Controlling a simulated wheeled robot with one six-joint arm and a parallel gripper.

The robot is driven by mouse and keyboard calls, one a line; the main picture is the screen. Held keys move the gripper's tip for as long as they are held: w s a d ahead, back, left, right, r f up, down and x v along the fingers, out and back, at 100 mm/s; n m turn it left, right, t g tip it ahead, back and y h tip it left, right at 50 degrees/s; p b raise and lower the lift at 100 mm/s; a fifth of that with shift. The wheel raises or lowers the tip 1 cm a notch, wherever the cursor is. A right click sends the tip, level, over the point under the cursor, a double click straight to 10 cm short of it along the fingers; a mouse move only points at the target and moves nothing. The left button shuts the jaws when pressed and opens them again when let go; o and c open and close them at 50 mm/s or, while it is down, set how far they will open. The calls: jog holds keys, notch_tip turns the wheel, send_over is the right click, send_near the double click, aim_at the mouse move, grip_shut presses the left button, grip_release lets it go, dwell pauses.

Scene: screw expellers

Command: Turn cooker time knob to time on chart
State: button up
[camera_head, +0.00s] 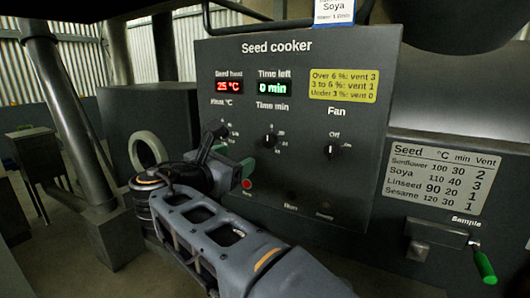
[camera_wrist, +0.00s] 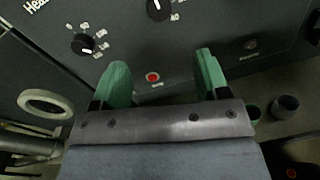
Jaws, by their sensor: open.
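The dark seed cooker panel (camera_head: 300,70) shows "25 °C" seed heat and "0 min" time left. The time knob (camera_head: 269,141), black with a white mark, sits mid-panel; it shows at the top of the wrist view (camera_wrist: 158,8). Its exact setting is too small to read. The white chart (camera_head: 440,178) lists Soya 110 °C, 40 min, vent 3. A tag (camera_head: 333,12) above the panel reads "Soya". My gripper (camera_wrist: 164,75), with green fingers, is open and empty, low before the panel, with the time knob above its fingers.
The heat knob (camera_wrist: 83,44) is left of the time knob, and the fan knob (camera_head: 331,149) is right. A red button (camera_wrist: 152,77) shows between my fingers. A yellow vent note (camera_head: 343,85) is on the panel. A green-handled sample lever (camera_head: 484,266) sticks out lower right.

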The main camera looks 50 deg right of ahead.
aim_at(267, 142)
jog(key=d, duration=0.4)
jog(key=w+d, duration=0.1)
jog(key=d, duration=0.3)
jog(key=w+d, duration=0.1)
jog(key=d, duration=0.4)
jog(key=shift+w+r, duration=0.1)
jog(key=shift+r, duration=0.05)
jog(key=c, duration=0.9)
